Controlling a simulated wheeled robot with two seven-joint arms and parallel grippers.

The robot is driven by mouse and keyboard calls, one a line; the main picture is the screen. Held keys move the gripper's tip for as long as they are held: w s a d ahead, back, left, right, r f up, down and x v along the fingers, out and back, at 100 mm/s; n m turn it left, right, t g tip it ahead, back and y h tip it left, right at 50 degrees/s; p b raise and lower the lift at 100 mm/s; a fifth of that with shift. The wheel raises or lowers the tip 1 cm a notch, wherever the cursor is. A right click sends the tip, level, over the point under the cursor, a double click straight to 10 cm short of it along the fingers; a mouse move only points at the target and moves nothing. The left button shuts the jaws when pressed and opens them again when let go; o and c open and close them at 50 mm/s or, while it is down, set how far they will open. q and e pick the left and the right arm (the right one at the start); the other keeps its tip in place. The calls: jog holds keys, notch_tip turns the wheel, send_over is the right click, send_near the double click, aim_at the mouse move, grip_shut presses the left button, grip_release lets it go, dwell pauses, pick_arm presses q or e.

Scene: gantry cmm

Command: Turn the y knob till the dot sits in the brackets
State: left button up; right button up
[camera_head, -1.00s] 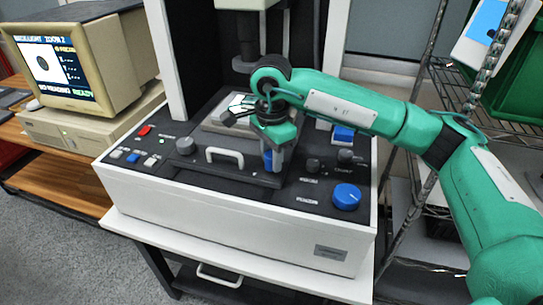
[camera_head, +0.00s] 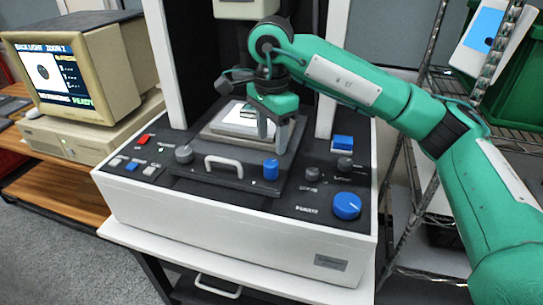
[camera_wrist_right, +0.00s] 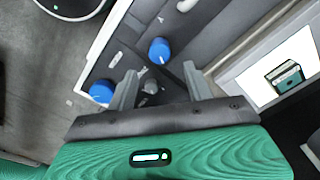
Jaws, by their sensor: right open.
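A blue knob (camera_head: 271,169) stands upright on the front of the machine's stage, right of a white handle. It also shows in the wrist view (camera_wrist_right: 159,50). A small mark beside it is too blurred to read for certain. My right gripper (camera_head: 273,130) is open and empty, above and behind this knob and apart from it. In the wrist view my right gripper (camera_wrist_right: 160,88) has its fingers spread, with the knob beyond their tips. The monitor screen (camera_head: 58,76) shows a white panel with a dark dot; brackets are too small to make out. My left gripper is out of view.
A larger blue knob (camera_head: 346,206) sits at the console's front right, near small dark knobs (camera_head: 311,173). A grey knob (camera_head: 184,154) is left of the white handle (camera_head: 223,164). A lit stage plate (camera_head: 236,118) lies behind. A wire shelf stands right.

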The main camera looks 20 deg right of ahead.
aim_at(272, 162)
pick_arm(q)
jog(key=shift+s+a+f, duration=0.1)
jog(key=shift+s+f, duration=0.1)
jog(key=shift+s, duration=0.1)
pick_arm(e)
notch_tip(272, 162, up, 6)
jog(key=shift+f, duration=0.2)
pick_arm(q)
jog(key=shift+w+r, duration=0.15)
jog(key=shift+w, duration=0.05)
